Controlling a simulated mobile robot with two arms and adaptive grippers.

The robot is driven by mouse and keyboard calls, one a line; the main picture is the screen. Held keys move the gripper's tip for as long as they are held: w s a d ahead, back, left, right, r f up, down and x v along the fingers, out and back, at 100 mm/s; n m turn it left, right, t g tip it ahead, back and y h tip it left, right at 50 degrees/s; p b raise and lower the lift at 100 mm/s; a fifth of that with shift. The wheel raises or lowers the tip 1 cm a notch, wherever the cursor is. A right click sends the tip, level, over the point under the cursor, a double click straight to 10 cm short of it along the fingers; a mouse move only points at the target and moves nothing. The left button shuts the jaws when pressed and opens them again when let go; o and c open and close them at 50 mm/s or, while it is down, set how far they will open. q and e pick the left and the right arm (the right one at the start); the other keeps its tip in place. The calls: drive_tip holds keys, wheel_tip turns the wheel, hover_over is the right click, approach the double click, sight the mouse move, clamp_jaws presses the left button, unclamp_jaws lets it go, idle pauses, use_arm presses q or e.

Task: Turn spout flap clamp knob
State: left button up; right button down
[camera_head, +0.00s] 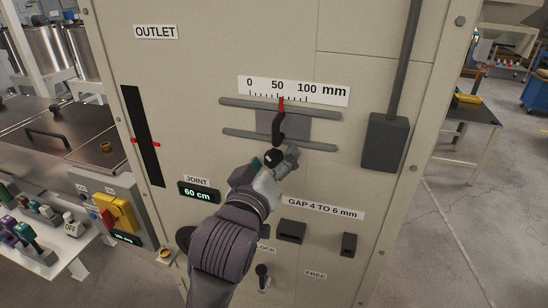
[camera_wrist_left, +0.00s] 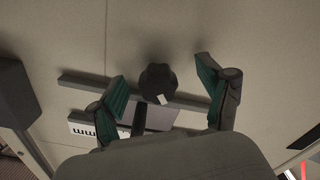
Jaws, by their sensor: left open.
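A black knob (camera_wrist_left: 158,80) with a small white mark sits in front of the panel in the wrist view, between the open fingers of my left gripper (camera_wrist_left: 161,82). The fingers stand on either side of it with gaps, and I see no contact. In the head view my left gripper (camera_head: 281,161) is at the lower end of a dark lever (camera_head: 278,128), where the knob (camera_head: 271,156) is partly hidden by it. The lever carries a red pointer (camera_head: 281,104), just past 50 on the mm scale (camera_head: 293,91). My right gripper is out of view.
Two grey rails (camera_head: 237,134) bound a grey plate (camera_head: 297,123) behind the lever. A dark box with a pipe (camera_head: 385,143) stands out at the right. Below are the "GAP 4 TO 6 mm" label (camera_head: 322,208) and black blocks (camera_head: 291,231). A "60 cm" display (camera_head: 198,192) is left.

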sight(273, 163)
use_arm(q)
drive_tip(key=shift+s+r, duration=0.15)
drive_tip(key=shift+s, duration=0.4)
drive_tip(key=shift+p+v, duration=0.4)
drive_tip(key=shift+v, duration=2.1)
drive_tip(key=shift+a, duration=0.1)
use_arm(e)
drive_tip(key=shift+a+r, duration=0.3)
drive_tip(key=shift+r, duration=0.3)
use_arm(q)
drive_tip(key=shift+w, duration=0.1)
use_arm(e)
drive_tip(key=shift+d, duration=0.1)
